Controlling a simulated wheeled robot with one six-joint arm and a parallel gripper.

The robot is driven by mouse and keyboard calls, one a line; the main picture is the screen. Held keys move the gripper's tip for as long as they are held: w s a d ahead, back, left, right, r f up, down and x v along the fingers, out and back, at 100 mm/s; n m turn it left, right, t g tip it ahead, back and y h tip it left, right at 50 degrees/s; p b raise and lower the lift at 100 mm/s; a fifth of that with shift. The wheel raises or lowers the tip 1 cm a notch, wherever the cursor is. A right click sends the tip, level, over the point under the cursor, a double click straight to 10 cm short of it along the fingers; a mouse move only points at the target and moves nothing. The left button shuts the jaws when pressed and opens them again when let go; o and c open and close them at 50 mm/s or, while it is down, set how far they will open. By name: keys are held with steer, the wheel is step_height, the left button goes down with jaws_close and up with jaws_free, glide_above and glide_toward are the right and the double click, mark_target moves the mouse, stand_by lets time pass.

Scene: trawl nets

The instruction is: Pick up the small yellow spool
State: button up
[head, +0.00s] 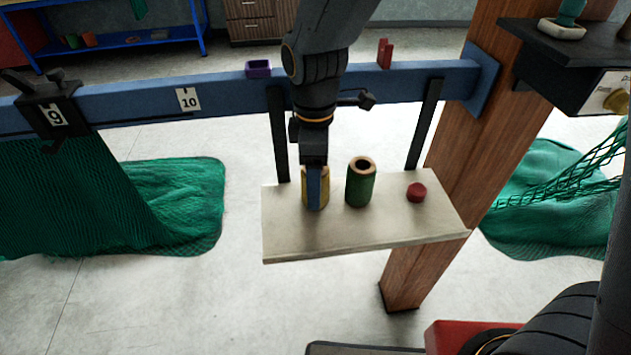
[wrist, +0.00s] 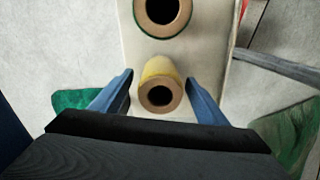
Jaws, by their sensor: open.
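The small yellow spool (head: 325,188) stands upright on a pale hanging shelf (head: 365,237) in the head view, partly hidden behind my gripper (head: 315,190). In the wrist view the yellow spool (wrist: 160,85) shows its brown top ring and dark hole between the two blue fingers of my gripper (wrist: 160,95). The fingers are open, one on each side of the spool, with a visible gap to it on both sides. I cannot tell how far down beside it the fingertips reach.
A green spool (head: 359,187) stands close right of the yellow one; it also shows in the wrist view (wrist: 163,34). A red round piece (head: 416,192) lies farther right. Black straps flank the shelf under a blue beam (head: 225,91). A wooden post (head: 470,150) stands at right.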

steer(key=shift+f, duration=1.3)
steer(key=c, duration=1.2)
steer(key=shift+r, duration=0.1)
